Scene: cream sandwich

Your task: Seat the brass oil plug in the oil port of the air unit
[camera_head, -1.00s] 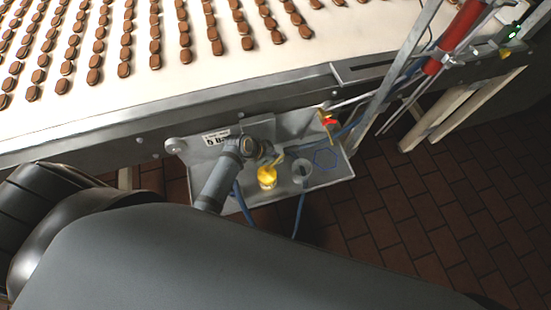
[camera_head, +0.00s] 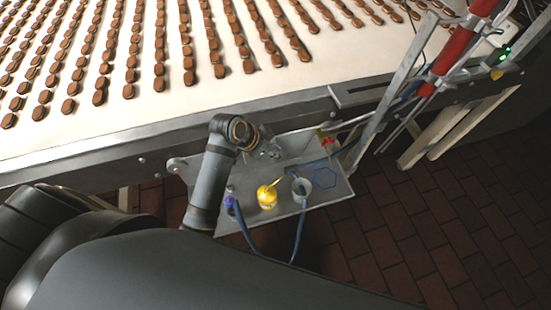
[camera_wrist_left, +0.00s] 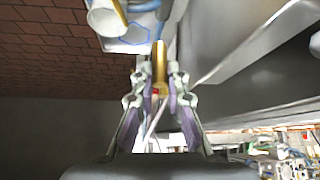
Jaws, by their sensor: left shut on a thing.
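My left gripper (camera_head: 266,146) is at the upper part of a grey metal shelf, below the conveyor edge. In the left wrist view its two fingers (camera_wrist_left: 160,88) are closed on a slim brass-coloured piece, which looks like the oil plug (camera_wrist_left: 160,62). The plug cannot be made out in the head view. I cannot clearly tell the air unit or its oil port apart; my left arm covers part of the panel. My right gripper is not in view.
On the shelf (camera_head: 340,187) stand a yellow oil can (camera_head: 267,196) with a thin spout and a grey cup (camera_head: 301,187). Blue hoses hang at the front. A conveyor (camera_head: 130,105) with rows of brown biscuits lies behind. A slanted metal post (camera_head: 392,88) stands at right.

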